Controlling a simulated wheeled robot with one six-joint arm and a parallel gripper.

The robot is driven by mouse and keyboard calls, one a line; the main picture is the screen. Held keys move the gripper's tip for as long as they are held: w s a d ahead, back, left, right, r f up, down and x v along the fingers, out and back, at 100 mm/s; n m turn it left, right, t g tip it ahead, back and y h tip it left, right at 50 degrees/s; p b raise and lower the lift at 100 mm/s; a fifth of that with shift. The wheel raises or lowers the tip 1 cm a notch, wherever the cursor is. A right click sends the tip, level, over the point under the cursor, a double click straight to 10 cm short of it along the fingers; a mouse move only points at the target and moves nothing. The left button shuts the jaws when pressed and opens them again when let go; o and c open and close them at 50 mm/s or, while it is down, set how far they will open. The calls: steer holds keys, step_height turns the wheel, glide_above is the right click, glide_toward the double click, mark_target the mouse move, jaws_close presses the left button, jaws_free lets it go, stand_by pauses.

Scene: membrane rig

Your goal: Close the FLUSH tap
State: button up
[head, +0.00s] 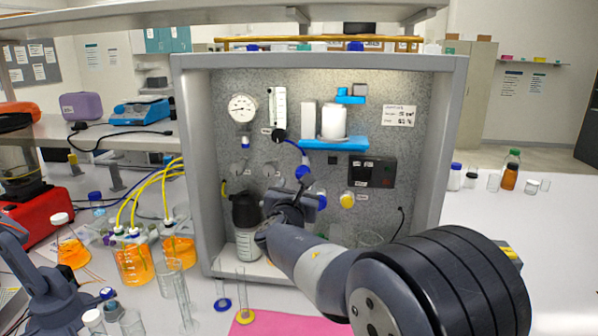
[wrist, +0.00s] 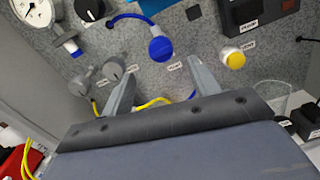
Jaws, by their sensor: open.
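Several taps sit on the speckled panel; their small labels are too blurred for me to tell surely which one reads FLUSH. A blue tap (wrist: 161,48) with a blue hose is in the upper middle of the wrist view and shows in the head view (head: 302,172). A yellow tap (wrist: 235,59) is to its right, also in the head view (head: 347,200). Two grey taps (wrist: 114,67) (wrist: 80,84) are to its left. My gripper (wrist: 161,68) is open and empty, its fingers pointing at the panel with the blue tap seen just beyond and between their tips.
The taps are inside a grey-framed cabinet (head: 449,150). A blue shelf (head: 335,144) and a black control box (head: 372,172) are above them. A dark-topped bottle (head: 247,215) stands on the cabinet floor at left. Glass cylinders (head: 242,290) stand in front.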

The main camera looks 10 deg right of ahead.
mark_target(303, 174)
steer(key=p+x, duration=0.2)
steer(key=x, duration=0.7)
steer(key=shift+f+p, duration=0.1)
steer(key=shift+p, duration=0.2)
steer(key=shift+c, duration=0.4)
steer(key=c, duration=0.9)
